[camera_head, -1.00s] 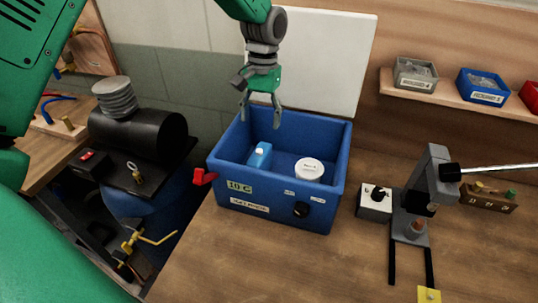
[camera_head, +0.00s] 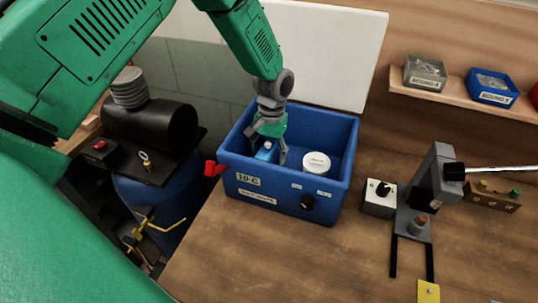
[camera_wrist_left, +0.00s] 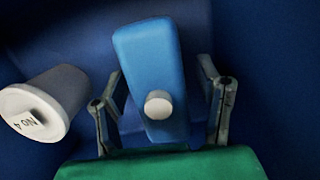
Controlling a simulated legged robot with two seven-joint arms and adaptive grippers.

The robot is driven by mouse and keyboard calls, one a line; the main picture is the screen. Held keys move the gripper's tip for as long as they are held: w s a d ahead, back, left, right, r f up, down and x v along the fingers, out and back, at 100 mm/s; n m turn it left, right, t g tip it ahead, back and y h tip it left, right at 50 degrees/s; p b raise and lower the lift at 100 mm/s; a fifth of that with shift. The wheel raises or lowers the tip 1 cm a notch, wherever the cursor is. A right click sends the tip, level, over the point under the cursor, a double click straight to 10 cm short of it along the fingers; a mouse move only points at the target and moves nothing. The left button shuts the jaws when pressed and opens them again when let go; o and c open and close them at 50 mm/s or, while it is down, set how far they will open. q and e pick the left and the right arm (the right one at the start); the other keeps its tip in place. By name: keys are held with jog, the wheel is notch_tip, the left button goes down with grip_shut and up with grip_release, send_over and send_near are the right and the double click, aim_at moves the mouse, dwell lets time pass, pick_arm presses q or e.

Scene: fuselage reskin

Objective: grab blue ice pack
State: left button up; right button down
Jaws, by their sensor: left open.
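The blue ice pack (camera_head: 265,152) stands inside the blue box (camera_head: 280,207), in its left part. In the left wrist view the ice pack (camera_wrist_left: 150,70) is a light-blue block with a round white cap facing the camera. My left gripper (camera_head: 269,152) reaches down into the box. Its open fingers are on either side of the ice pack; in the wrist view the gripper (camera_wrist_left: 162,110) shows gaps beside the pack, though contact at depth is hard to tell. My right gripper is not in view.
A white round tub (camera_head: 316,163) marked "NO 4" in the left wrist view (camera_wrist_left: 45,100) stands beside the ice pack. The box walls surround both. A red latch (camera_head: 215,169) sticks out at left. A grey press (camera_head: 428,195) and a dial box (camera_head: 379,198) stand to the right.

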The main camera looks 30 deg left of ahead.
pick_arm(q)
grip_shut()
jog(key=shift+r, duration=0.15)
